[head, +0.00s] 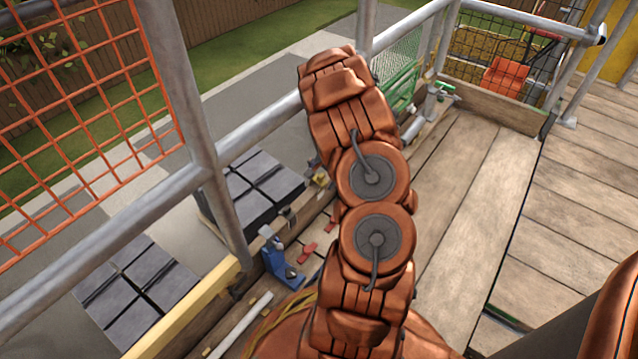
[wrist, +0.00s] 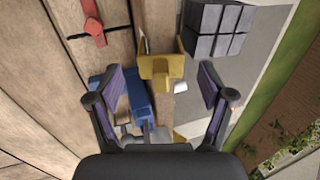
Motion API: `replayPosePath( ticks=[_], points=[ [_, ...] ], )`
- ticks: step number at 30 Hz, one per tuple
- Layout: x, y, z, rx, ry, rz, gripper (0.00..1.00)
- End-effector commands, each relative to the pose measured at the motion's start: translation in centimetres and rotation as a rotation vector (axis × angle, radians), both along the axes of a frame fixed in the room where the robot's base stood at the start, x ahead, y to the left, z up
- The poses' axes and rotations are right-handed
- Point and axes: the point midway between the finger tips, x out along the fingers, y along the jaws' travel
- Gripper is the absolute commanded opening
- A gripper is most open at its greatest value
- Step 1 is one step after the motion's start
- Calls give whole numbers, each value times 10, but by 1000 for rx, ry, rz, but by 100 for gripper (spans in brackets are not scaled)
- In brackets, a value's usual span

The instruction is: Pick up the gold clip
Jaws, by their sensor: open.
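The gold clip (wrist: 160,66) shows in the wrist view, ahead of and between my fingertips. It lies at the edge of the wooden planks. My gripper (wrist: 161,88) is open, with one finger on each side of the picture and nothing held between them. I cannot tell the exact height gap to the clip. In the head view a small gold piece (head: 320,180) shows just left of my arm and may be the same clip. My gripper is mostly hidden behind my arm there.
A blue tool (wrist: 137,98) stands close by the left finger; it also shows in the head view (head: 281,262). A red clip (wrist: 93,24) lies on the planks. Dark tile stacks (head: 262,187) sit beyond the metal railing (head: 215,190). The deck (head: 470,200) at right is clear.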

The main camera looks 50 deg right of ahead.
Motion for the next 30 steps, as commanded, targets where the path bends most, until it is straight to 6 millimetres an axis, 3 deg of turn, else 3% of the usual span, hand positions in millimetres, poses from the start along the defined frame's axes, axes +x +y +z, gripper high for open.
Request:
replayPosePath(
  ticks=[7,17,30],
  points=[
    [8,-1,-26,-2,0,-1,80],
    [9,-1,-29,-1,-1,-2,80],
    [9,-1,-29,0,0,-2,36]
  ],
)
